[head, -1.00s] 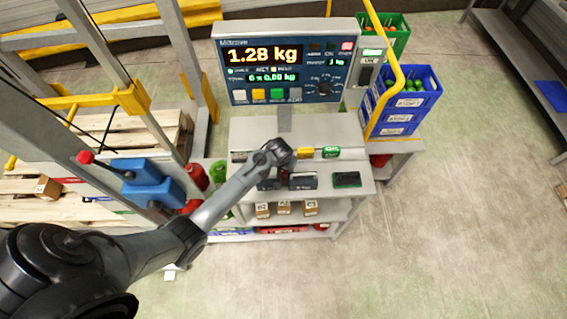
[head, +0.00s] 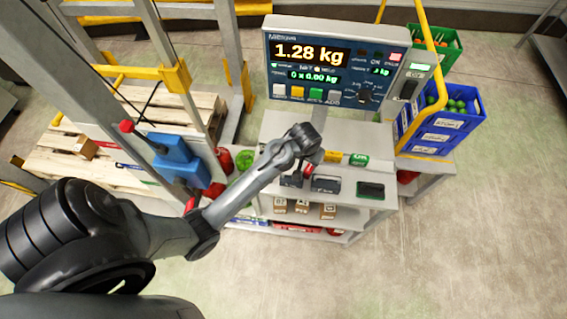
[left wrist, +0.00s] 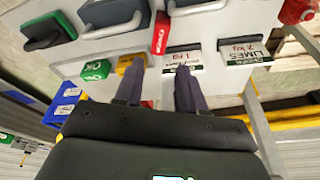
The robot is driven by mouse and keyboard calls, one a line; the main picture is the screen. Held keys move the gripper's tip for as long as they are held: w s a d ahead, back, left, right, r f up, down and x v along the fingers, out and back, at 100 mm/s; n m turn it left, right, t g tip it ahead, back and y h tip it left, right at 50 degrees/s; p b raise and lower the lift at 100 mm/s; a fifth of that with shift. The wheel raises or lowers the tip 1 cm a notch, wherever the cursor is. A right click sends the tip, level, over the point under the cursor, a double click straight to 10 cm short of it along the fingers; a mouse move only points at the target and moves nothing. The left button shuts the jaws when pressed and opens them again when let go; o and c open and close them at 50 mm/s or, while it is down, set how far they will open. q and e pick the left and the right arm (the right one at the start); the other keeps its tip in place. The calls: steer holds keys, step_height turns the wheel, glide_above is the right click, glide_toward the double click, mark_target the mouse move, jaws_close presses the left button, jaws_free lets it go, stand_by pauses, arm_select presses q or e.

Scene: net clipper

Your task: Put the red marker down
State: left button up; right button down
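My left gripper (left wrist: 160,66) is open. In the left wrist view its two dark fingers stand apart with a clear gap, and the red marker shows just past the fingertips, not pinched between them. I cannot tell how far above the counter the fingertips are. In the head view the gripper's end (head: 304,148) hides part of the counter. My right gripper is not in view.
A yellow block (left wrist: 126,63) and a green OK block (left wrist: 96,70) sit close to the fingers. Label cards, including a LIMES card (left wrist: 246,52), lie alongside. The scale display (head: 330,68) stands behind the counter. Blue crates (head: 440,125) stand at the right.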

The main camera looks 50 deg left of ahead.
arm_select(q)
steer(key=s+d+m, duration=0.3)
steer(key=s+d, duration=0.1)
steer(key=s, duration=0.7)
steer(key=shift+s+d+r, duration=0.15)
steer(key=shift+s+r, duration=0.05)
steer(key=shift+s, duration=0.05)
steer(key=o, duration=0.4)
steer(key=s+d+r+m, duration=0.1)
steer(key=s, duration=0.2)
steer(key=s+d+r+m+h, duration=0.1)
steer(key=s+d+r, duration=0.1)
steer(key=s, duration=0.2)
steer(key=s+d+r, duration=0.1)
steer(key=s, duration=0.3)
steer(key=shift+d+r+m+t, duration=0.3)
steer(key=shift+d+r+m, duration=0.05)
steer(key=shift+d+m, duration=0.05)
steer(key=shift+s+d+r, duration=0.1)
steer(key=shift+s+r, duration=0.05)
